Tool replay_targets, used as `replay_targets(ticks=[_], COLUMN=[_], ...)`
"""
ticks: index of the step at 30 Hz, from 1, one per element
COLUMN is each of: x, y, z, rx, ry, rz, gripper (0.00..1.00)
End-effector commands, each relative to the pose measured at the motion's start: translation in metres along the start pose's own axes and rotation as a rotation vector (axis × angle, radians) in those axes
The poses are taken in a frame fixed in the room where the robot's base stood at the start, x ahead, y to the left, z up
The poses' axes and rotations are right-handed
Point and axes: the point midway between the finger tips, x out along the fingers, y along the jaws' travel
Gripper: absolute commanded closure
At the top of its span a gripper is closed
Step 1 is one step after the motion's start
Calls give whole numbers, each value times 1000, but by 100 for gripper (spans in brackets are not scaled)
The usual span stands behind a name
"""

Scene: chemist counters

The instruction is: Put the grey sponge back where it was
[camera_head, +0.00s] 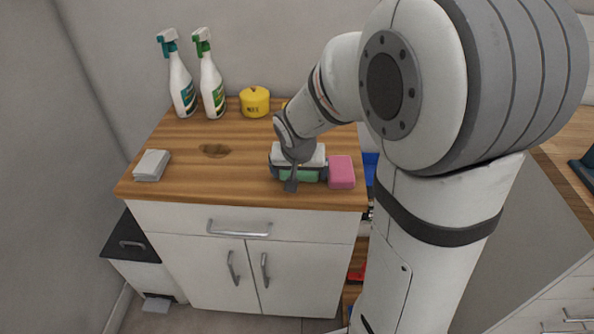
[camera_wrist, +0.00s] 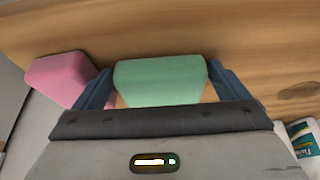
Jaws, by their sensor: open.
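The grey sponge (camera_head: 152,165) lies flat near the front left corner of the wooden counter top, apart from my gripper. It looks like a small stack or thick block, and it is not seen in the wrist view. My gripper (camera_head: 297,172) is low over the right part of the counter, with its jaws open. In the wrist view its fingers (camera_wrist: 160,70) stand on either side of a green sponge (camera_wrist: 160,80), with small gaps showing. The green sponge is partly hidden by my gripper in the head view (camera_head: 300,175).
A pink sponge (camera_head: 341,172) sits just right of my gripper, close to one finger. A dark stain (camera_head: 215,150) marks the wood mid-counter. Free wood lies between stain and gripper.

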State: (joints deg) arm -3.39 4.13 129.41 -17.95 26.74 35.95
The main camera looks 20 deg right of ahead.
Motion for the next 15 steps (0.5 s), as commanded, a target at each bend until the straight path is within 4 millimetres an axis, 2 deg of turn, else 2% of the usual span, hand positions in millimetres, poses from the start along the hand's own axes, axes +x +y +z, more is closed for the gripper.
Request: replay_targets(ticks=[5,7,15], x=[-5,-13,-71], y=[0,0,-1], z=[-2,-2,-2], rx=[0,0,-1], ry=[0,2,5], rz=[0,-1,-3], gripper=[6,6,6])
